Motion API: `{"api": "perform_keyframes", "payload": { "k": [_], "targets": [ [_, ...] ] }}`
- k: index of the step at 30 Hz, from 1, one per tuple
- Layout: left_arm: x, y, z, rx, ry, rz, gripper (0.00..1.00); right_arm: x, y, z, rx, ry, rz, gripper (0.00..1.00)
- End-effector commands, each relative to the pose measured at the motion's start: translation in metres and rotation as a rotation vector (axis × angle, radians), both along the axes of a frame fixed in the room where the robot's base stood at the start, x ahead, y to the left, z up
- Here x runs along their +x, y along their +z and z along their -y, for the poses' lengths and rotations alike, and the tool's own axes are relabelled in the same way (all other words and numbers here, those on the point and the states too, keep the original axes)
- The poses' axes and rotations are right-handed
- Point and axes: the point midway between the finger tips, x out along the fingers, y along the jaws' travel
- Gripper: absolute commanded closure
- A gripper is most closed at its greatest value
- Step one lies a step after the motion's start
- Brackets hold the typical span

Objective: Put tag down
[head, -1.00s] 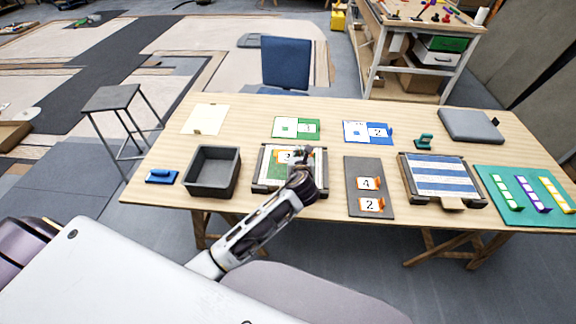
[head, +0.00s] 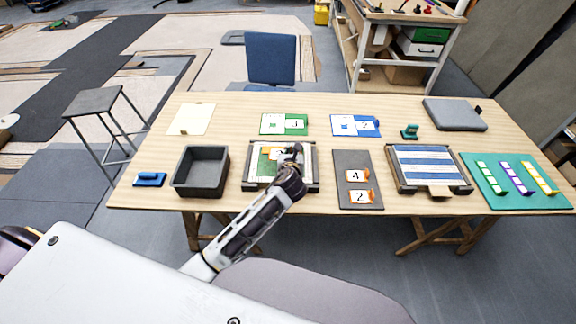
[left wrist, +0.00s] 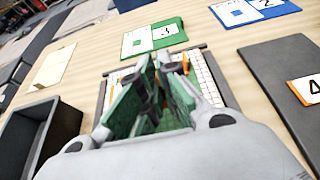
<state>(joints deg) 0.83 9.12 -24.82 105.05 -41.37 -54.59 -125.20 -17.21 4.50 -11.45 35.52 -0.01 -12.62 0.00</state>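My left gripper (head: 292,158) is over the tray-like frame (head: 250,187) with a green and white panel in it. A white tag (head: 277,152) with a dark mark shows right beside the fingers, partly hidden by them. In the left wrist view the gripper (left wrist: 165,70) points down at the frame (left wrist: 213,70), with orange bits on both sides of the fingers. Whether the fingers hold the tag or only stand beside it is unclear. Two more tags, a 4 (head: 356,175) and a 2 (head: 362,196), stand on a dark grey board (head: 350,158). My right gripper is not in view.
Left of the frame stand an empty grey bin (head: 202,185) and a blue block (head: 149,179). Behind are a green card (head: 284,123) and a blue card (head: 355,125). A blue-striped panel (head: 428,165) and a teal board (head: 512,195) are at right.

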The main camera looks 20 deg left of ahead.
Motion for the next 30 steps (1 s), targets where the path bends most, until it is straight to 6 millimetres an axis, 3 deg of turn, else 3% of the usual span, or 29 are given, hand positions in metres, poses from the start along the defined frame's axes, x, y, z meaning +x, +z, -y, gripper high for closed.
{"api": "perform_keyframes", "payload": {
  "k": [9, 23, 30],
  "targets": [
    [-0.001, -0.041, 0.0, 0.0, 0.001, -0.002, 1.0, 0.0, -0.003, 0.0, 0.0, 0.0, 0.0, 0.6],
    [0.0, -0.047, 0.0, -0.001, 0.0, -0.002, 1.0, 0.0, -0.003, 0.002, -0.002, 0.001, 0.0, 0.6],
    [-0.001, -0.069, 0.0, 0.0, 0.001, -0.003, 1.0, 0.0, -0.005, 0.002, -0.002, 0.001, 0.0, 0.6]
  ]
}}
